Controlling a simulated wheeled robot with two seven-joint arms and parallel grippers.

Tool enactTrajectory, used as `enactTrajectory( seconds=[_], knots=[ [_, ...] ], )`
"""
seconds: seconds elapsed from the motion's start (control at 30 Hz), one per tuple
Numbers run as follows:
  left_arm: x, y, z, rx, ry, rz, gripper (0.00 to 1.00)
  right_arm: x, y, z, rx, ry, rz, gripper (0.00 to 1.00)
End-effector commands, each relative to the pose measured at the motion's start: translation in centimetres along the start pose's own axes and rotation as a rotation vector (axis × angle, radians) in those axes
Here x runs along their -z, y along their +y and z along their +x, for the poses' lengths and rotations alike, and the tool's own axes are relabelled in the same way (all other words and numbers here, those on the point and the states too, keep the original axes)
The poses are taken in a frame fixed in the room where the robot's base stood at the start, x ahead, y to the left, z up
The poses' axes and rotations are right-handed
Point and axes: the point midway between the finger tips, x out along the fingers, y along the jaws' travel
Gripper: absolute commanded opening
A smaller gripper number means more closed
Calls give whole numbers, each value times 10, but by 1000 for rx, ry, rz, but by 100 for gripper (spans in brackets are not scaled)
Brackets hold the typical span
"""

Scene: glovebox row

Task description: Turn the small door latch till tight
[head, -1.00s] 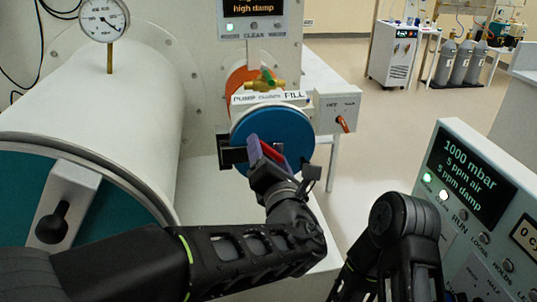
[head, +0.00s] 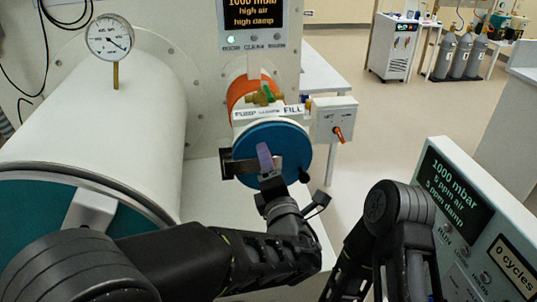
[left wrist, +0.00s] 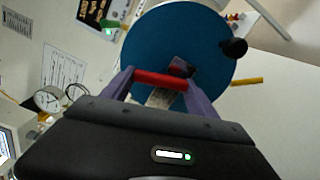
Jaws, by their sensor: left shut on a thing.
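The small door (head: 290,145) is a round blue disc on the front of the small chamber; it also shows in the left wrist view (left wrist: 205,35). Its latch (left wrist: 158,79) is a red bar at the disc's middle, seen in the left wrist view between the purple fingers. In the head view the fingers and wrist hide the red bar. My left gripper (head: 265,158) is shut on the latch; it also shows in the left wrist view (left wrist: 160,82). My right arm stands at the lower right, its gripper out of view.
A black knob (head: 303,177) sits by the door's lower right edge. A switch box (head: 334,118) with an orange lever is at its right. The large chamber (head: 125,120) fills the left. A control panel (head: 480,225) stands at the right.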

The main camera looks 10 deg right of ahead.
Motion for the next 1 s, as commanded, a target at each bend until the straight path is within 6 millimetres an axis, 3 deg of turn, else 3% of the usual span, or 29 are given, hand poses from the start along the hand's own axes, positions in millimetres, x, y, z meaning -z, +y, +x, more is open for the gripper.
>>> enactTrajectory(
  seconds=[0.03,0.23,1.0],
  knots=[
    [-2,4,0,2,0,46,28,0,-3,-11,-2,-1,1,36],
    [-3,3,0,1,-1,235,28,0,-5,-22,-7,-7,4,36],
    [-9,1,0,-1,-1,931,28,0,-5,-23,-8,-8,4,36]
  ],
)
